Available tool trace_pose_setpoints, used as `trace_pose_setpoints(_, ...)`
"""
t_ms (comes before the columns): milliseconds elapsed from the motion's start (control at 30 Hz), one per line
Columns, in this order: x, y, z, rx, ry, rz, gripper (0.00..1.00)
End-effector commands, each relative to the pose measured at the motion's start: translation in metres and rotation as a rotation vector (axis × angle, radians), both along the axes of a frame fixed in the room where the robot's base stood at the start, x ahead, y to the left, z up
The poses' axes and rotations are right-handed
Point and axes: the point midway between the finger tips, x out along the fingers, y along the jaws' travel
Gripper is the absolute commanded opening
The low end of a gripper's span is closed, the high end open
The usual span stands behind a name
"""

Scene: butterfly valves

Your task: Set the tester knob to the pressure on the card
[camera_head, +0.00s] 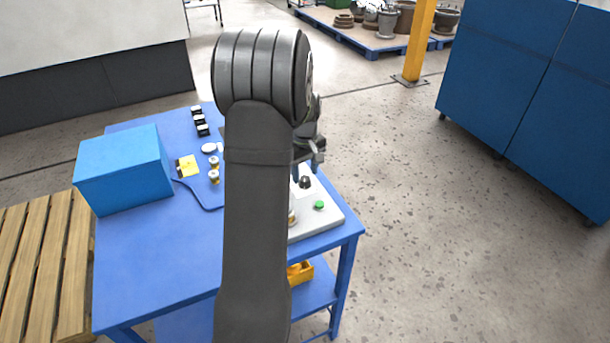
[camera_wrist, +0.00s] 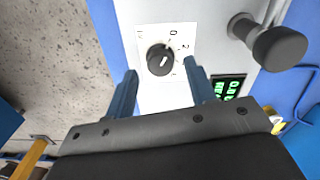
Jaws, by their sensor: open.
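The tester (camera_head: 330,221) is a pale grey box at the right of the blue table, partly hidden by my arm. Its black knob (camera_head: 305,182) also shows in the wrist view (camera_wrist: 160,60), on a white dial plate with a 0 and a 2 legible and other marks unclear. The knob has a white pointer line. A display with green digits (camera_wrist: 229,88) is partly hidden and unreadable. My gripper (camera_head: 308,168) is open over the knob. In the wrist view its two blue fingers stand either side of the knob, apart from it. A yellow card (camera_head: 187,166) lies left; its writing is too small to read.
A green button (camera_head: 319,205) is on the tester. A dark round-ended fitting (camera_wrist: 278,46) rises beside the dial. A blue box (camera_head: 124,170), small black-topped items (camera_head: 200,121) and brass-coloured parts (camera_head: 214,177) stand on the table (camera_head: 150,265). The table's front left is clear.

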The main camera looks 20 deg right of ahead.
Motion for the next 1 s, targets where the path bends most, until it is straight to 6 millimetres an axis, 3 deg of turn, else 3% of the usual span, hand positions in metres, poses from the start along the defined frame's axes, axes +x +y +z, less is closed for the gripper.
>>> trace_pose_setpoints(200,0.000,0.000,-0.018,0.001,0.001,0.000,0.50)
trace_pose_setpoints(467,0.000,0.000,-0.019,0.000,0.000,0.000,0.50)
trace_pose_setpoints(500,0.000,0.000,-0.019,0.000,0.000,0.000,0.48)
trace_pose_setpoints(733,0.000,0.000,-0.019,0.000,0.000,0.000,0.06)
trace_pose_setpoints(1000,0.000,0.000,-0.018,0.000,0.000,-0.028,0.06)
